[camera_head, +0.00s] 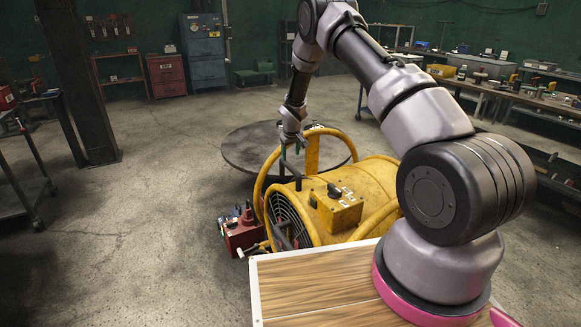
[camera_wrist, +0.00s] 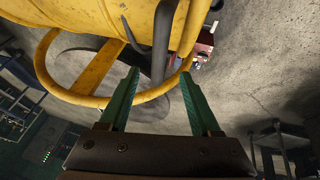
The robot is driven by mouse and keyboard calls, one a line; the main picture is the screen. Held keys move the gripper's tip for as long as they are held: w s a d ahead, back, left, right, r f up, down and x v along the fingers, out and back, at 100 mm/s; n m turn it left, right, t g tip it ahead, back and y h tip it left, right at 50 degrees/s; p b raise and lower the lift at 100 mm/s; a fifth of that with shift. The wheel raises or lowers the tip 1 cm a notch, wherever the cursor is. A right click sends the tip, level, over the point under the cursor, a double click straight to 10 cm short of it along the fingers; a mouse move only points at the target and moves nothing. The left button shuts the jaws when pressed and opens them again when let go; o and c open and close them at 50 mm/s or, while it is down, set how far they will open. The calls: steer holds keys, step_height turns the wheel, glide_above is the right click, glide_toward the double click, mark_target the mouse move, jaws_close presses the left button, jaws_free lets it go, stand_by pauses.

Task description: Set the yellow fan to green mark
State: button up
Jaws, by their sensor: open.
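The yellow fan (camera_head: 337,205) is a barrel-shaped blower with tubular hoops, in the middle of the head view. A control box with dark knobs (camera_head: 333,199) sits on its top. My gripper (camera_head: 291,158) is above the fan's left end, beside its hoop. In the wrist view the green fingers of my gripper (camera_wrist: 158,95) are apart with nothing clearly held between them. I cannot make out a green mark.
A dark round plate (camera_head: 240,150) lies behind the fan. A red toolbox (camera_head: 241,232) stands at its left. A wooden tabletop (camera_head: 320,285) is in front. Workbenches (camera_head: 520,95) line the right wall. Open concrete floor is at the left.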

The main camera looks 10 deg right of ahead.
mark_target(291, 166)
steer(key=x, duration=0.9)
jaws_close()
stand_by(1.2)
